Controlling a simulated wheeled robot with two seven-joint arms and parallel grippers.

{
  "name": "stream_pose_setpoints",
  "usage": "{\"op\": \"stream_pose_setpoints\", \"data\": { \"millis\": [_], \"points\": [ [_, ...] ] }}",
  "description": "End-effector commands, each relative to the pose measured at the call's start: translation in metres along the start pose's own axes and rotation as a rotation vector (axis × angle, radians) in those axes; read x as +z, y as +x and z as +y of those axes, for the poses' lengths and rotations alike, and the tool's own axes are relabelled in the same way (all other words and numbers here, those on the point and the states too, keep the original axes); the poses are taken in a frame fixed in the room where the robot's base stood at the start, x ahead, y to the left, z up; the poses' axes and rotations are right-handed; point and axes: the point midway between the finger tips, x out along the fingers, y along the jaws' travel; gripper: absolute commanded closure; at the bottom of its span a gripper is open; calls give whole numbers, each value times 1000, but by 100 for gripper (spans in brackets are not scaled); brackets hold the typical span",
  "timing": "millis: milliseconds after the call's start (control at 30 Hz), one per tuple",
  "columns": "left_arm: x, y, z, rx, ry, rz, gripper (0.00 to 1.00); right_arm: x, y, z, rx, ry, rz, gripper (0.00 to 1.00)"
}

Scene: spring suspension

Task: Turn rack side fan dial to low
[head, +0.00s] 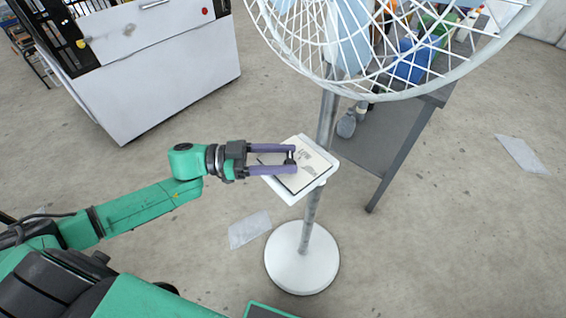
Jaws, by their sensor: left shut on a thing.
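A white pedestal fan stands in the middle, with a wire cage (385,75), a grey pole (311,207) and a round white base (302,262). A white control box (324,172) with a printed face is fixed on the pole. My left gripper (291,160) reaches in from the left over this face, its purple fingers shut around a small dark dial (290,155). The fingers cover part of the print, and I cannot read the dial's setting. My right gripper is not in view.
A grey metal table (385,140) with bottles and other items stands behind the fan at the right. A white cabinet (165,75) stands at the upper left. Paper sheets (249,229) lie on the concrete floor, which is otherwise mostly clear.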

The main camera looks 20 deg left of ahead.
Motion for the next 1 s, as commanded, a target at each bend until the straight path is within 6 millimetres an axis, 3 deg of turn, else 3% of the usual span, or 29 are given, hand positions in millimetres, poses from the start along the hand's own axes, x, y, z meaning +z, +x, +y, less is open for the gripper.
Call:
{"op": "stream_pose_setpoints", "data": {
  "millis": [33, 300, 700, 1000],
  "points": [
    [6, 0, -3, 34, 9, -1, 98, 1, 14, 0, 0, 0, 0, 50],
    [6, 1, -7, 274, 8, 1, 98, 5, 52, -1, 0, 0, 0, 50],
    [4, 5, -11, 638, 4, 0, 98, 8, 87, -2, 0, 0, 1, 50],
    [3, 6, -12, 818, 2, -1, 98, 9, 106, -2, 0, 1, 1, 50]
  ]
}}
